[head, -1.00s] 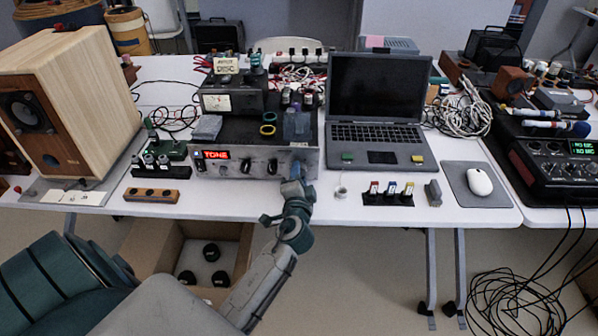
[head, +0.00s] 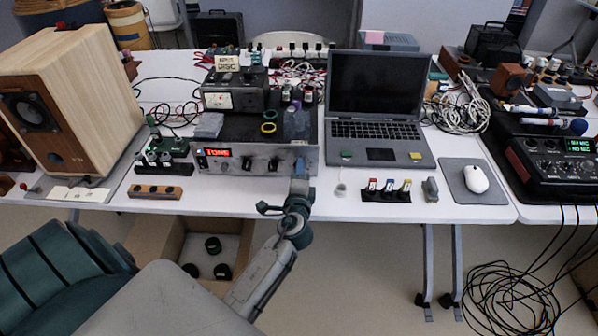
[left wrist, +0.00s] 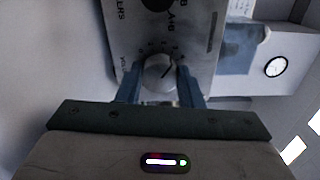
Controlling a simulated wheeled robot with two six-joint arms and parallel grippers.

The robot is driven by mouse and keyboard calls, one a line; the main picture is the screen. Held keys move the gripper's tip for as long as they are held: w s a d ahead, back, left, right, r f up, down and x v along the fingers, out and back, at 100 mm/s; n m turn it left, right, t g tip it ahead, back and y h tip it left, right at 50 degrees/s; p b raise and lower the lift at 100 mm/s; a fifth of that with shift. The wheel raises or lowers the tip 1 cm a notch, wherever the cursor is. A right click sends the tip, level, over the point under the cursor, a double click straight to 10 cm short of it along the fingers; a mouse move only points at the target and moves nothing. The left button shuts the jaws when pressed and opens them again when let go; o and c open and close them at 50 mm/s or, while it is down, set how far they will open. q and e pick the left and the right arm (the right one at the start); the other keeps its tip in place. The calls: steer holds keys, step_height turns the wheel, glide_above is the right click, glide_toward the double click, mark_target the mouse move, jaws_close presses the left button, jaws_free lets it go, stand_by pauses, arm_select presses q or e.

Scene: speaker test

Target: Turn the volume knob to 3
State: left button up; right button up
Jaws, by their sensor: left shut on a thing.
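The amplifier (head: 228,165), with a red display reading TONE, stands at the table's front edge. In the left wrist view, the volume knob (left wrist: 159,73) is a round grey knob on its front panel (left wrist: 205,25), with a dark pointer line slanting to the upper right. In the head view the gripper hides the knob. My right gripper is not in view.
A laptop (head: 379,100) stands right of the amplifier, with a small rack of coloured-top items (head: 386,191) in front. A wooden speaker (head: 90,85) is at the left. Other dark knobs (head: 273,164) sit left of my gripper. An open box (head: 170,245) stands below the table.

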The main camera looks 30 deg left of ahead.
arm_select(q)
steer(key=o, duration=1)
steer(key=shift+c, duration=0.2)
steer(key=shift+s+d+f, duration=0.1)
steer(key=shift+s+d, duration=0.1)
steer(key=shift+s, duration=0.1)
steer(key=b+v, duration=0.2)
steer(key=v, duration=0.8)
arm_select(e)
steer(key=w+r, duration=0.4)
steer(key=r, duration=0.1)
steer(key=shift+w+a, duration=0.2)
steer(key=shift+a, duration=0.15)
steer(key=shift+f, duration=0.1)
